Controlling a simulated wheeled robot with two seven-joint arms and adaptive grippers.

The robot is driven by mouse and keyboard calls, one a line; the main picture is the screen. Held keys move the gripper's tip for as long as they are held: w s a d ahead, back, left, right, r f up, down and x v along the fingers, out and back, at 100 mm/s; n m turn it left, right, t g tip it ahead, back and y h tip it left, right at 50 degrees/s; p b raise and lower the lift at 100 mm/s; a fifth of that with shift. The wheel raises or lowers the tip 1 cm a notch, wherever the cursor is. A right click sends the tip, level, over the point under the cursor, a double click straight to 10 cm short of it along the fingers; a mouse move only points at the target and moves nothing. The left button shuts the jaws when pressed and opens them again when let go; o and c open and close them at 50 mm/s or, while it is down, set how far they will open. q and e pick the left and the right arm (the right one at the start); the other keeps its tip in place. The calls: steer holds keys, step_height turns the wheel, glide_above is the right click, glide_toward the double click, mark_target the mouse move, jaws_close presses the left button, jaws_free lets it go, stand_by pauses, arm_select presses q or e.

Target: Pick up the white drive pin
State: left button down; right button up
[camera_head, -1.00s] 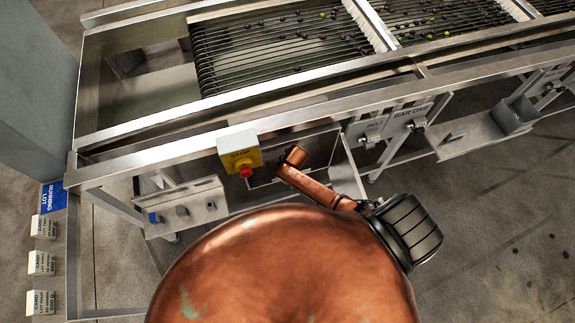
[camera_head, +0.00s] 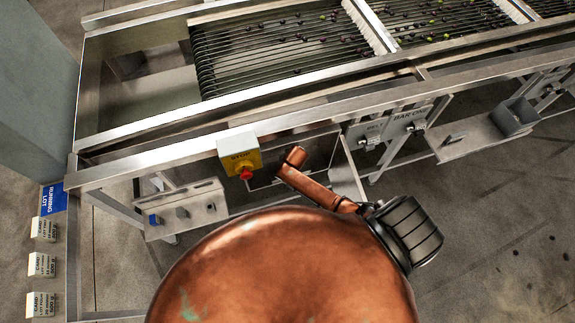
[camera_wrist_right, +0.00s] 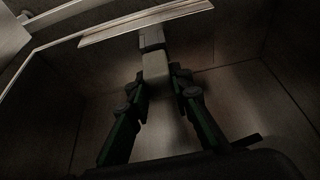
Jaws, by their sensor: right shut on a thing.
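The white drive pin (camera_wrist_right: 156,66) shows in the right wrist view as a pale, blocky piece, dim in shadow. My right gripper (camera_wrist_right: 159,82) has its two dark green-and-black fingers closed on the pin's near end. A darker grey part (camera_wrist_right: 151,38) lies just beyond the pin; I cannot tell whether it is joined to it. In the head view my right gripper and the pin are hidden. My left gripper is in neither current view.
Dim metal walls (camera_wrist_right: 285,80) surround the right gripper, with a pale ledge (camera_wrist_right: 145,22) above. In the head view, a roller bed (camera_head: 290,50) carries dark and green fruit. A yellow stop box (camera_head: 238,152) hangs on the frame rail. Labelled cards (camera_head: 41,265) stand at left.

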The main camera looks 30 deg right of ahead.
steer(key=s+d+r+p, duration=0.1)
steer(key=s+d+r, duration=0.7)
steer(key=s+r, duration=0.3)
steer(key=shift+s+r+p, duration=0.25)
steer(key=shift+p, duration=0.05)
